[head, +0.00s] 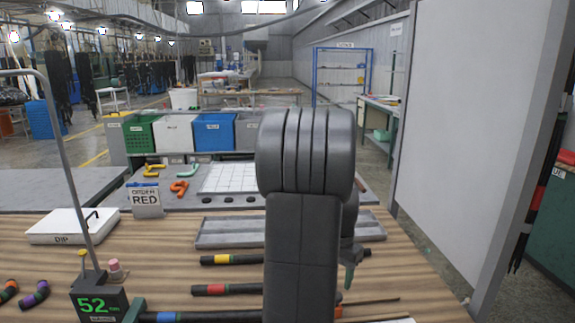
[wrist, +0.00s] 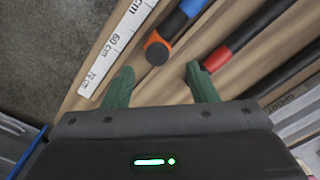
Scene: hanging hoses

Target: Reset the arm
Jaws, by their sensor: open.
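My gripper (wrist: 160,82) is open, its two green fingers apart with nothing held between them. In the wrist view, a dark hose end with orange and blue bands (wrist: 157,50) lies just beyond the fingertips. A red-banded black hose (wrist: 217,59) lies beyond the right finger. In the head view my arm stands in the middle and hides most of my gripper; one green finger (head: 350,277) shows low on its right side, over the wooden table (head: 410,275). Black hoses with a yellow band (head: 231,259) and a red band (head: 230,289) lie left of my arm.
A sign reading ORDER RED (head: 146,200), a white DIP tray (head: 72,226) and a 52 cm display (head: 98,304) stand on the left. A grey tray (head: 225,232) lies behind the hoses. A tall white panel (head: 470,120) stands at right. Bins (head: 214,134) stand behind.

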